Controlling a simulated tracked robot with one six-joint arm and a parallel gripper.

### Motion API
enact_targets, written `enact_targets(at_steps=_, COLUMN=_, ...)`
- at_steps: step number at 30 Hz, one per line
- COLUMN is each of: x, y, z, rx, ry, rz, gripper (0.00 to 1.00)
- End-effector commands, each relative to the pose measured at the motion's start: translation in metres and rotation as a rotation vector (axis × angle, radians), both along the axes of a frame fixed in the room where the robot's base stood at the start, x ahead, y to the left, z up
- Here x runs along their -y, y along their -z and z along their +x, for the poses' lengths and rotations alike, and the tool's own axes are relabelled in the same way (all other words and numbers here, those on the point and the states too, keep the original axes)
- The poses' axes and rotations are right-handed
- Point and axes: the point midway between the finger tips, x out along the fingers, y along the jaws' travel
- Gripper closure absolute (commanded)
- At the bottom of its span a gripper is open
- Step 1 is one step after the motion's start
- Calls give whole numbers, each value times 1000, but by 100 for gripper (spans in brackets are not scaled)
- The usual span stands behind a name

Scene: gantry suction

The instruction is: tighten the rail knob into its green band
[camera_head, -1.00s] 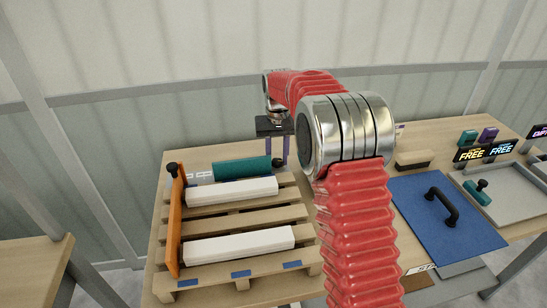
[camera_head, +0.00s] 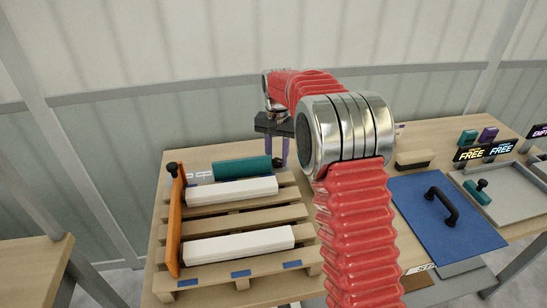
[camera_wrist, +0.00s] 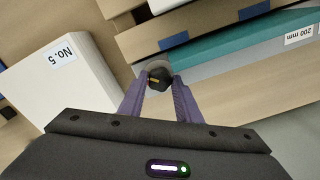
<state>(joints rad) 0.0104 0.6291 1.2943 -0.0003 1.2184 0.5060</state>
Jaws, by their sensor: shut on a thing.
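The rail knob (camera_wrist: 160,77) is a small black knob with a yellow mark, on a grey disc at the end of a teal bar (camera_wrist: 240,42) in the wrist view. My gripper (camera_wrist: 159,83) has its purple fingers on both sides of the knob and is shut on it. In the head view, my gripper (camera_head: 277,155) points down at the right end of the teal bar (camera_head: 242,169), and its fingers mostly hide the knob. I cannot make out a green band in either view.
A white block marked No.5 (camera_wrist: 80,90) stands near my gripper. A blue panel with a handle (camera_head: 425,215) lies to the right.

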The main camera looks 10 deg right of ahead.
Motion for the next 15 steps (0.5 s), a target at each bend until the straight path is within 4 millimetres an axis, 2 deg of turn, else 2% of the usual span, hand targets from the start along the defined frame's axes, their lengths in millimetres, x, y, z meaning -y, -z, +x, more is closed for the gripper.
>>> enact_targets(at_steps=11, x=-1, y=-1, z=0, rx=1, ry=21, rz=0, gripper=92)
enact_targets(at_steps=12, x=-1, y=-1, z=0, rx=1, ry=21, rz=0, gripper=67)
enact_targets(at_steps=15, x=0, y=0, z=0, rx=1, ry=20, rz=0, gripper=60)
